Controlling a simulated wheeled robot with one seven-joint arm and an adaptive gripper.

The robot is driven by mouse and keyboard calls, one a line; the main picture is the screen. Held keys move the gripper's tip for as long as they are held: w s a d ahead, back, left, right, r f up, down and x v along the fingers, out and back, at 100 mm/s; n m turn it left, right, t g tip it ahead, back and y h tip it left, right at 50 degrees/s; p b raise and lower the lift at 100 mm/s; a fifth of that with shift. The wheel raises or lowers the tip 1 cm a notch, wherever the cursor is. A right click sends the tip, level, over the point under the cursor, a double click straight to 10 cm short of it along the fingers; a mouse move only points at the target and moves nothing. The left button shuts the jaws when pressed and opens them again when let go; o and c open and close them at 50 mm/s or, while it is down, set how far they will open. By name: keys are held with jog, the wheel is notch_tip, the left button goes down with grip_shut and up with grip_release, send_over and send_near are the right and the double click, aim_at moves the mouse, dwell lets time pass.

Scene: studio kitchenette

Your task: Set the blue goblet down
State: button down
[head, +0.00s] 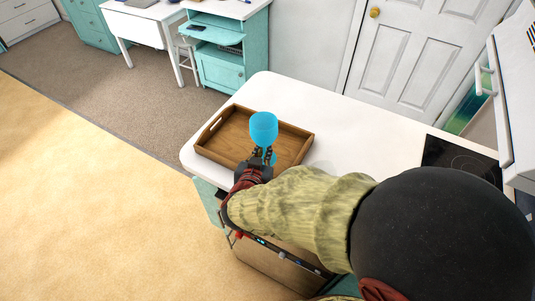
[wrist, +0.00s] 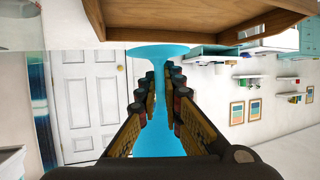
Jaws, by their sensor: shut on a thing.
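The blue goblet (head: 263,128) is upright, bowl up, over the wooden tray (head: 219,146) in the head view. My gripper (head: 263,155) is shut around its stem. In the wrist view, which looks upside down, the goblet's foot (wrist: 165,51) is toward the tray (wrist: 205,14), and the stem passes between my fingers (wrist: 160,88). The bowl is partly hidden behind the gripper there. I cannot tell whether the foot touches the tray floor.
The tray stands on the white counter (head: 330,120), with no other things visible in it. Bare counter lies to its right, up to a black cooktop (head: 460,160). A white door (head: 420,50) and a teal cabinet (head: 222,68) are beyond.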

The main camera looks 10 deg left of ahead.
jog(key=w+f+b, duration=0.1)
jog(key=w+f, duration=0.1)
jog(key=w+f+b, duration=0.1)
jog(key=w+f, duration=0.1)
jog(key=w, duration=0.1)
jog(key=w+f+b, duration=0.1)
jog(key=w+f, duration=0.1)
jog(key=f, duration=0.1)
jog(key=shift+w+d, duration=0.25)
jog(key=shift+w, duration=0.15)
jog(key=shift+w+f+b, duration=0.15)
jog(key=shift+f+b, duration=0.8)
jog(key=shift+f, duration=0.75)
jog(key=c, duration=2)
grip_release()
jog(key=shift+f, duration=0.1)
jog(key=shift+o, duration=0.2)
jog(key=shift+s+r, duration=0.2)
jog(key=shift+r, duration=0.05)
jog(key=p+v, duration=0.3)
jog(key=v, duration=0.8)
jog(key=shift+s+a+r, duration=0.1)
jog(key=shift+s+r, duration=0.05)
jog(key=shift+s, duration=0.1)
